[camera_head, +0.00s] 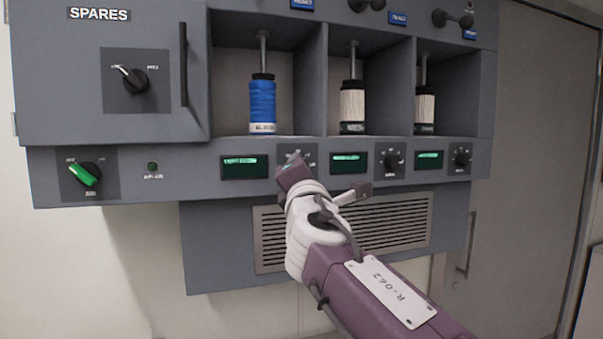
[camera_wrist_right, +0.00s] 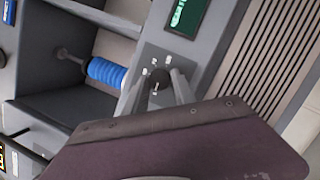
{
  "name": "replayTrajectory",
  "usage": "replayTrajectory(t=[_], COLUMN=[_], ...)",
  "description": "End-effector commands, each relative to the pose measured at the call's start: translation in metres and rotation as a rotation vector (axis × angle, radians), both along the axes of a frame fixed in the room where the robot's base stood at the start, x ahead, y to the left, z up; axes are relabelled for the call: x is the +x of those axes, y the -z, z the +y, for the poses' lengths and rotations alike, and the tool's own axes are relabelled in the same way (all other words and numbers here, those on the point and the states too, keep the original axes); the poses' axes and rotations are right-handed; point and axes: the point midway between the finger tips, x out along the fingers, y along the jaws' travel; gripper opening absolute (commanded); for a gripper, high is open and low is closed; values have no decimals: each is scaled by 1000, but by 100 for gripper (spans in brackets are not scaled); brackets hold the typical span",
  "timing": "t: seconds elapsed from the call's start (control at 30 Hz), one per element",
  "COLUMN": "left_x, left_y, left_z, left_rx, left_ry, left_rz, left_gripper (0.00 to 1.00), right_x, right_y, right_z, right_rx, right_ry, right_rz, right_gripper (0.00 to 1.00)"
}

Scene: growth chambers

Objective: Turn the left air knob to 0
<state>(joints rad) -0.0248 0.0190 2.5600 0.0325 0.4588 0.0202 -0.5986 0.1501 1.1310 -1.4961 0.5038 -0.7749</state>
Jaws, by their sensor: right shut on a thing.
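The left air knob (camera_wrist_right: 159,76) is a small dark knob on a grey panel below the leftmost bay, the one with the blue spool (camera_head: 262,104). My right gripper (camera_wrist_right: 160,84) has a finger on each side of the knob and is shut on it. In the head view my right gripper (camera_head: 290,165) covers most of this knob and its dial plate (camera_head: 308,152), so I cannot read its setting. In the wrist view white dial marks show around the knob, too small to read. My left gripper is not in view.
Two more knobs (camera_head: 393,161) (camera_head: 461,157) sit to the right, beside green displays (camera_head: 348,162) (camera_head: 429,160). A green switch (camera_head: 84,174) and a spares door (camera_head: 110,75) are at left.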

Motion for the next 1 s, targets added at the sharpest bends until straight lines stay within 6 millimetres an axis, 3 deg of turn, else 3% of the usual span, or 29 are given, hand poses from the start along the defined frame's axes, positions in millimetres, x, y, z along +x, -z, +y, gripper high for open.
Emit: replayTrajectory(t=[0.33,0.37,0.43,0.77,1.0], left_x=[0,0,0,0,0], left_y=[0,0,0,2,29], left_z=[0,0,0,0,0], left_rx=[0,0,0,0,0], left_ry=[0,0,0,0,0], left_rz=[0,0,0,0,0], left_gripper=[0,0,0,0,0], right_x=[-1,-1,-1,-3,-49], right_y=[-2,-2,-2,1,15], right_z=[0,0,0,0,-4], right_rx=[-3,-4,-3,-2,-1], right_ry=[0,0,0,0,-4], right_rz=[-5,-5,-5,-3,-5], right_gripper=[0,34,53,53,53])
